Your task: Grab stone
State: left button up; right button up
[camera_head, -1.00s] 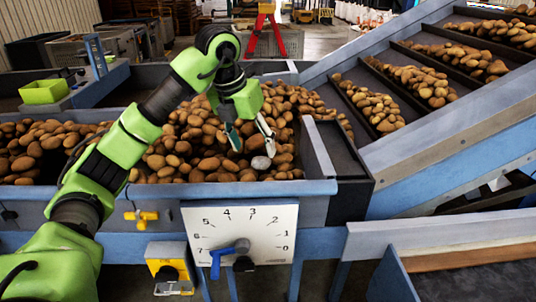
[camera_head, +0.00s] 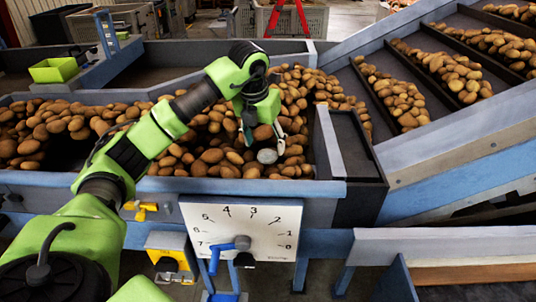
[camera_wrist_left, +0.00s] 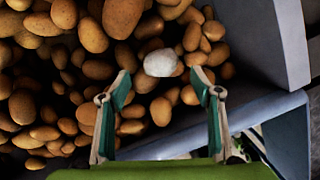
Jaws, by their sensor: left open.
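The stone (camera_head: 267,156) is a pale grey, rounded lump lying among brown potatoes in the trough, near its front right. It also shows in the left wrist view (camera_wrist_left: 160,63), whitish, just beyond and between the fingertips. My left gripper (camera_head: 263,138) is open above the potatoes, pointing down, with the stone just below its fingertips. In the left wrist view the two fingers (camera_wrist_left: 164,83) stand apart with nothing held between them. My right gripper is not in view.
Potatoes (camera_head: 215,156) surround the stone. The trough's front wall (camera_head: 240,187) and right wall (camera_head: 330,148) are close by. An inclined conveyor (camera_head: 430,85) carries potatoes at the right. A dial panel (camera_head: 240,230) hangs in front, and a green bin (camera_head: 54,70) stands at the back left.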

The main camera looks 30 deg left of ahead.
aim_at(267, 151)
pick_arm(q)
jog(key=p+x, duration=0.1)
jog(key=x, duration=0.2)
jog(key=shift+w+f+p, duration=0.15)
jog(key=shift+f+p, duration=0.15)
jog(key=shift+w+f, duration=0.2)
jog(key=shift+f, duration=0.3)
jog(key=c, duration=1.3)
jog(key=shift+r, duration=0.1)
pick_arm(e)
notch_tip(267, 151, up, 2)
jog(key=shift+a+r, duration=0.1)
pick_arm(q)
jog(key=shift+r, duration=0.1)
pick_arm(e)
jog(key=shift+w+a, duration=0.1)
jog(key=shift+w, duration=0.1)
